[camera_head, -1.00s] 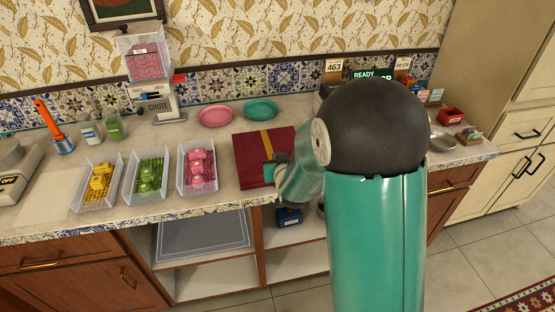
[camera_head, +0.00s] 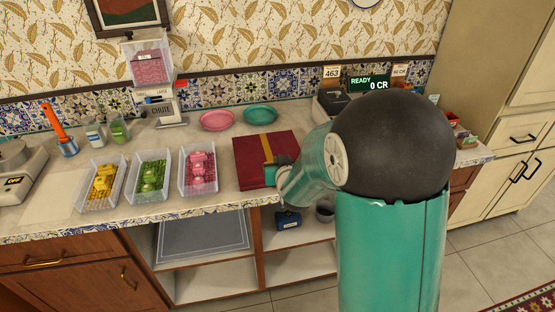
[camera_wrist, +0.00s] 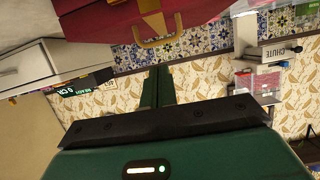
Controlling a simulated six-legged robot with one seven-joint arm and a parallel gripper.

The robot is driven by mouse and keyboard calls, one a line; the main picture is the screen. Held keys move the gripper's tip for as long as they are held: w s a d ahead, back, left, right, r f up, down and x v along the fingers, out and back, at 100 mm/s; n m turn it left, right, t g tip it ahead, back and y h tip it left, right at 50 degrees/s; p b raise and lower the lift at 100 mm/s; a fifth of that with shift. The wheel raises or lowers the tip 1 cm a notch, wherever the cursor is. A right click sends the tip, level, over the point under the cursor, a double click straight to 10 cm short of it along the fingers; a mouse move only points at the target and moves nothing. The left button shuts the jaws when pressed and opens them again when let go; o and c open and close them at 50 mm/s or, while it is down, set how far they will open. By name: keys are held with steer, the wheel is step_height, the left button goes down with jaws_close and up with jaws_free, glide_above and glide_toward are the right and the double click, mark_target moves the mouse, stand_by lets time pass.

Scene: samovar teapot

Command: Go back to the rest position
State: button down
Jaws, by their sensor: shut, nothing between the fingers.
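My gripper (camera_wrist: 157,85) shows in the wrist view as two dark green fingers pressed together with nothing between them. In the head view my arm bends down in front of the counter, and its wrist end lies in front of the right part of a dark red case with a gold strap (camera_head: 250,166). The fingertips cannot be made out there. The red case (camera_wrist: 115,18) also shows at the top of the wrist view, apart from the fingers. I cannot tell its exact distance from my gripper.
On the counter stand three clear trays of yellow (camera_head: 102,180), green (camera_head: 149,176) and pink (camera_head: 201,169) pieces. Open shelves below hold a blue box (camera_head: 288,219).

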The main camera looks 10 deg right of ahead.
steer(key=s+f, duration=0.3)
steer(key=s, duration=0.2)
steer(key=shift+s+f, duration=0.3)
steer(key=s+r+g, duration=0.4)
steer(key=s+r, duration=0.5)
steer(key=r, duration=0.1)
steer(key=s+r+g, duration=0.2)
steer(key=s+r, duration=0.1)
steer(key=s, duration=0.5)
steer(key=s+r+g, duration=0.2)
steer(key=s+r, duration=0.1)
steer(key=s, duration=0.6)
steer(key=shift+s+r+g, duration=0.2)
steer(key=shift+r+g, duration=0.1)
steer(key=shift+r, duration=0.05)
